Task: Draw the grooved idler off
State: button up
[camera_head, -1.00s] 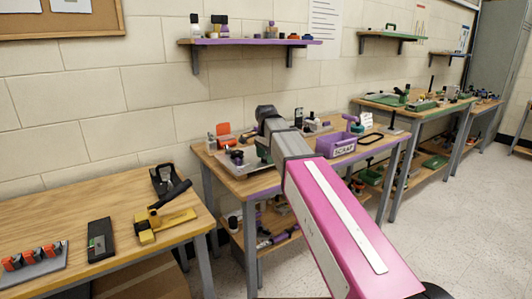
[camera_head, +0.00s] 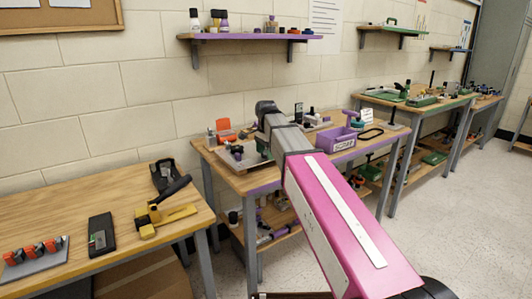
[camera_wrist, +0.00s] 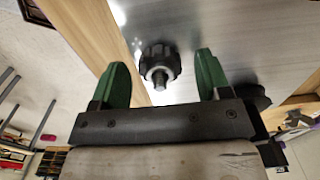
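A dark, ribbed round part, seemingly the grooved idler (camera_wrist: 160,65), sits on a grey metal plate (camera_wrist: 215,25) in the wrist view. A short metal stub sticks out of its middle toward the camera. My gripper (camera_wrist: 162,59) is open, with one green finger on each side of the part and visible gaps between. I cannot tell how deep the fingertips reach beside it. In the head view my arm hides the part and most of the gripper; a grey plate edge (camera_head: 236,159) shows beside the wrist on the middle bench.
Another dark round part (camera_wrist: 252,95) is partly hidden by my gripper's right side. A purple SCRAP bin (camera_head: 336,141) and an orange item (camera_head: 223,127) share the middle bench (camera_head: 262,180). The left bench (camera_head: 60,215) holds a yellow tool (camera_head: 172,216). A purple shelf (camera_head: 250,37) hangs above.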

jog(key=c, duration=1)
jog(key=shift+r, duration=0.2)
jog(key=shift+r, duration=1.3)
jog(key=shift+r, duration=0.25)
jog(key=shift+r, duration=1.25)
jog(key=shift+r, duration=0.15)
jog(key=shift+r, duration=1.9)
jog(key=shift+d, duration=0.1)
